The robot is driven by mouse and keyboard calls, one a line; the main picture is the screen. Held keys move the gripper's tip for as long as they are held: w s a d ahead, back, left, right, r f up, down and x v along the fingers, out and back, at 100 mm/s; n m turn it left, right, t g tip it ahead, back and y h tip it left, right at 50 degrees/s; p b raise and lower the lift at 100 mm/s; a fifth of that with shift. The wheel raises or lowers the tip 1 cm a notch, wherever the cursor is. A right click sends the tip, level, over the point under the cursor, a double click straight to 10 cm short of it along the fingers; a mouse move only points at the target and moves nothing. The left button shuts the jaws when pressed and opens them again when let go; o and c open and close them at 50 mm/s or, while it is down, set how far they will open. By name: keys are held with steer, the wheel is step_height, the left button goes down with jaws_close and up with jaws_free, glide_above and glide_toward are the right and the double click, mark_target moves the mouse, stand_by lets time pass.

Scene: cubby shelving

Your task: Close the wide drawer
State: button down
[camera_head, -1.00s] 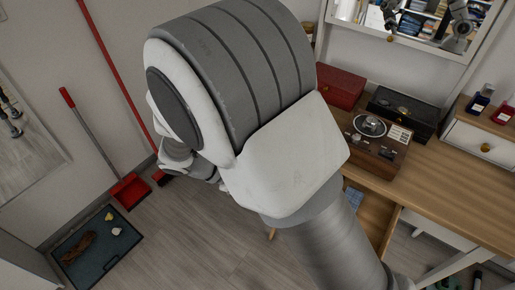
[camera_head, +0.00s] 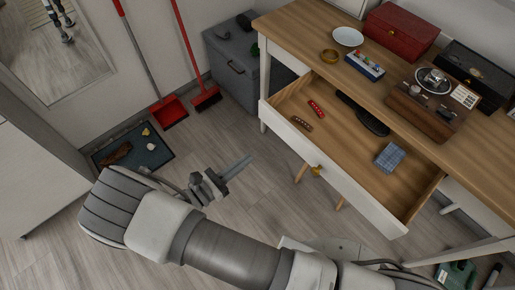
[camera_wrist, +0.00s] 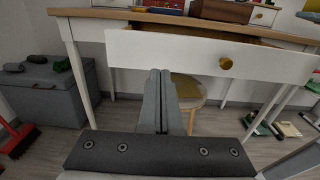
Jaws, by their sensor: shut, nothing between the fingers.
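The wide drawer (camera_head: 335,170) of the wooden desk is pulled out, with a white front and a round brass knob (camera_head: 317,170). Inside lie a red item, a brown item, a dark brush-like item and a blue plaid cloth. My gripper (camera_head: 240,165) is shut and empty, to the left of the drawer front and apart from it. In the wrist view my gripper (camera_wrist: 160,80) points toward the white drawer front (camera_wrist: 200,52), left of the knob (camera_wrist: 225,63). The fingers overlap the lower edge of the front there; I cannot tell the gap.
A round stool (camera_wrist: 186,90) stands under the desk. A grey storage box (camera_head: 235,60) is left of the desk. A red dustpan (camera_head: 168,112) and broom lean at the wall. A dark tray (camera_head: 130,150) lies on the floor. Boxes and a white plate (camera_head: 348,37) stand on the desktop.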

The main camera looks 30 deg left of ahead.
mark_target(285, 130)
steer(key=b+x, duration=0.1)
steer(key=x, duration=1.2)
steer(key=shift+w+r, duration=0.1)
steer(key=b+x, duration=0.1)
steer(key=x, duration=2.3)
steer(key=shift+w+d, duration=0.2)
steer(key=shift+d, duration=0.05)
steer(key=shift+w+d+r, duration=0.15)
steer(key=shift+w, duration=0.25)
steer(key=shift+w+r, duration=0.1)
